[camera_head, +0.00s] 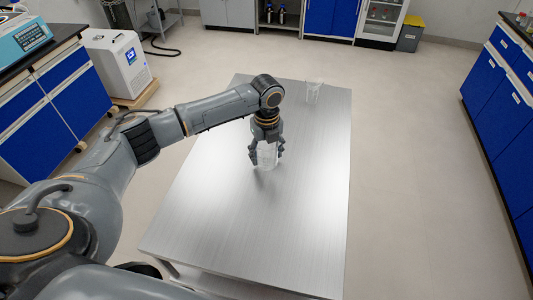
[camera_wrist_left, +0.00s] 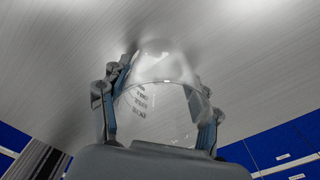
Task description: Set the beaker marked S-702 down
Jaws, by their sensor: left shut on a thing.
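My left gripper (camera_head: 267,152) is shut on a clear glass beaker (camera_head: 267,158), which it holds upright from above over the middle of the metal table (camera_head: 215,208). In the left wrist view the beaker (camera_wrist_left: 158,108) sits between the two fingers of the gripper (camera_wrist_left: 160,115), with small printed graduation marks on its wall. I cannot read an S-702 mark on it. A shadow lies on the table close beneath the beaker; I cannot tell whether its base touches the top. My right gripper is not in view.
A second clear beaker (camera_head: 313,92) stands near the table's far right corner. The table around the held beaker is bare. Blue cabinets (camera_head: 495,95) stand to the right across open floor, and a white machine (camera_head: 118,62) stands at the left.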

